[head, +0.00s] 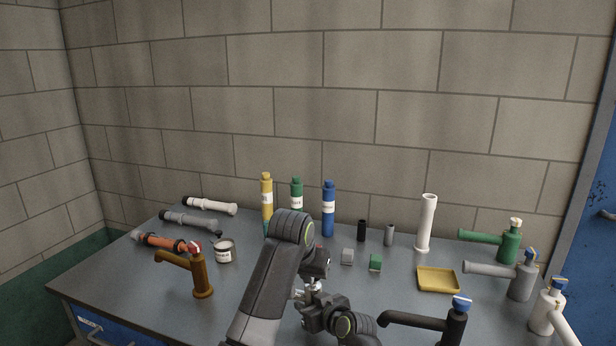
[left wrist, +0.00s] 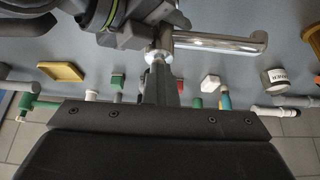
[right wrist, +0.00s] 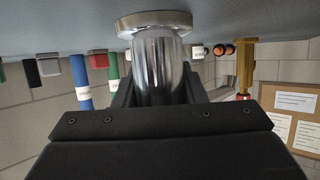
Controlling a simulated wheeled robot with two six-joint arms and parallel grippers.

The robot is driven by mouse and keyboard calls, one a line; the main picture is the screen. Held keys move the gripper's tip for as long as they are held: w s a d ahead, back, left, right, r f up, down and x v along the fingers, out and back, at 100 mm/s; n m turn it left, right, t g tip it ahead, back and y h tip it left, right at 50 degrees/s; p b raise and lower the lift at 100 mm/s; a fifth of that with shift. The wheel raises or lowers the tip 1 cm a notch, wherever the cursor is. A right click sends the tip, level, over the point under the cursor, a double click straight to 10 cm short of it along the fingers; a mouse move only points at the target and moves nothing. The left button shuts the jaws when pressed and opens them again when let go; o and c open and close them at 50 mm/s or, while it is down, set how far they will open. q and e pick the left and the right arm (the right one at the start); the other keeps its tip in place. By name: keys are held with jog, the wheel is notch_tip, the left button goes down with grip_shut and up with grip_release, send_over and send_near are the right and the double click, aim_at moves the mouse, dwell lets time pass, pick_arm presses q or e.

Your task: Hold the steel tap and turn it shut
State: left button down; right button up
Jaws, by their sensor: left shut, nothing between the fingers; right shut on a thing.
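The steel tap is a shiny chrome tap; its body (right wrist: 158,68) fills the middle of the right wrist view, rising from a round base flange. Its bent spout shows in the left wrist view (left wrist: 222,42). In the head view only a small bright part of the tap (head: 304,297) shows between my arms. My right gripper (right wrist: 158,92) is shut on the tap's body, one finger each side. My left gripper (left wrist: 159,60) is shut and empty, its fingertips close to the top of the tap; whether they touch it I cannot tell.
Other taps stand around: brown (head: 201,275) at left, black (head: 455,322), white (head: 545,305), grey (head: 521,280) and green (head: 509,243) at right. Bottles, small blocks, a white pipe (head: 426,222) and a yellow tray (head: 437,288) stand behind my grippers. A labelled jar (head: 223,252) is at left.

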pick_arm(q)
jog(key=shift+a, duration=0.2)
dwell(0.3)
notch_tip(320, 180, up, 6)
jog(key=shift+s, duration=0.3)
dwell(0.3)
pick_arm(e)
jog(key=o, duration=1.4)
jog(key=shift+c, duration=0.2)
